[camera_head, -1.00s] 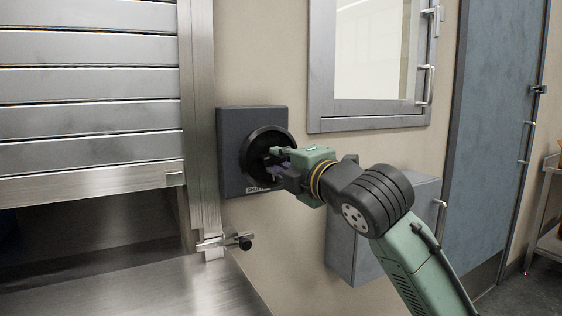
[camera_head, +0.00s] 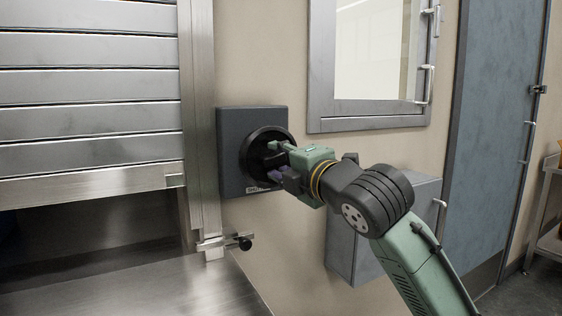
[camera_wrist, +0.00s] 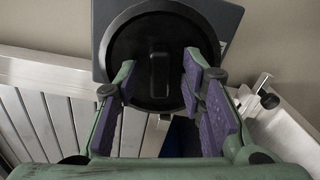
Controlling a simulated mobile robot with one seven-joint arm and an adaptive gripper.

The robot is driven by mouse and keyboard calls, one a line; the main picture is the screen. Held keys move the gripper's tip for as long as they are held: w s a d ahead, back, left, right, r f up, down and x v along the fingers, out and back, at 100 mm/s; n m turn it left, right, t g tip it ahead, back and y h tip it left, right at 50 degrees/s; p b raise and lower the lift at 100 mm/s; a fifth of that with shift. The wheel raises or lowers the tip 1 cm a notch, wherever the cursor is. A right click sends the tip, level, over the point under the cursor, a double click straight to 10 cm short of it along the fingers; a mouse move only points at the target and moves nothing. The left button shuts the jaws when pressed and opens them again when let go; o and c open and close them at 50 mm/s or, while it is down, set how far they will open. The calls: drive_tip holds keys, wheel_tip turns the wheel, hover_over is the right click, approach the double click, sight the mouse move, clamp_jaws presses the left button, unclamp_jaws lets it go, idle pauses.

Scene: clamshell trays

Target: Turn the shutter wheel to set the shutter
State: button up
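The shutter wheel (camera_head: 248,150) is a black round disc on a dark grey wall box (camera_head: 233,125). In the wrist view the wheel (camera_wrist: 128,55) fills the upper middle, with a raised grip bar (camera_wrist: 160,75) across its centre. My gripper (camera_head: 277,160) is at the wheel's front, partly hiding it. In the wrist view my gripper's purple-padded fingers (camera_wrist: 158,85) are open, one on each side of the bar with gaps between. The slatted metal shutter (camera_head: 90,110) hangs partly lowered at left, above a dark opening.
A steel counter (camera_head: 130,285) runs below the shutter. A latch with a black knob (camera_head: 245,243) sticks out below the wheel box. A grey wall cabinet (camera_head: 345,255) is behind my arm. A framed window (camera_head: 318,80) and a blue door (camera_head: 495,140) are to the right.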

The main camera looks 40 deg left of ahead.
drive_tip(key=shift+d, duration=0.1)
drive_tip(key=v, duration=1.1)
drive_tip(key=shift+s+d, duration=0.2)
drive_tip(key=shift+d, duration=0.15)
